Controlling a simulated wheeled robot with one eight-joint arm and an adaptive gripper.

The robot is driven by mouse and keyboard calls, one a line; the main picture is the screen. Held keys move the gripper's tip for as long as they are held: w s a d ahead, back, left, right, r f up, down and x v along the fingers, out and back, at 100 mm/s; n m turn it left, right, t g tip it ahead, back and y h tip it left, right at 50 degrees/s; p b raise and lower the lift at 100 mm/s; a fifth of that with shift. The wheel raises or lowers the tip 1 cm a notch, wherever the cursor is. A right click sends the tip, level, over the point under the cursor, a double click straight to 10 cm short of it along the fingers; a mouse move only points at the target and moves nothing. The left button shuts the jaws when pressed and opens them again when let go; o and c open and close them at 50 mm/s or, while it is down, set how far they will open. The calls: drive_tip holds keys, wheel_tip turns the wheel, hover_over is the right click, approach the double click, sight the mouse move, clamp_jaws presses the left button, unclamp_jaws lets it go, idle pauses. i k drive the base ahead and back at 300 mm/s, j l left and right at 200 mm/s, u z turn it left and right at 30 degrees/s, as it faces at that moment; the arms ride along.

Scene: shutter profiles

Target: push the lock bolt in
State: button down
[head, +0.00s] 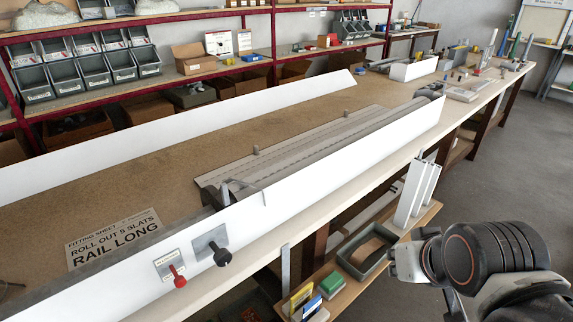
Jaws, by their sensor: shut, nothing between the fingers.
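On the front white rail (330,177), near its left end, a black knob (222,257) sticks out from a square grey plate. Left of it, a red knob (180,281) sticks out from a small labelled plate whose print is too small to read. I cannot tell for sure which of the two is the lock bolt. My gripper (397,264) is at the lower right, in front of the bench, shut and empty. It is well to the right of both knobs and touches neither. My arm hides part of it.
A slatted grey shutter (290,150) lies between the rails on the bench. A fitting sheet (122,236) lies at the left. Below the front edge, a low shelf holds a grey tray (350,275), small boxes and upright white profiles (416,190). The floor at right is clear.

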sight(180, 281)
drive_tip(key=u, duration=1.6)
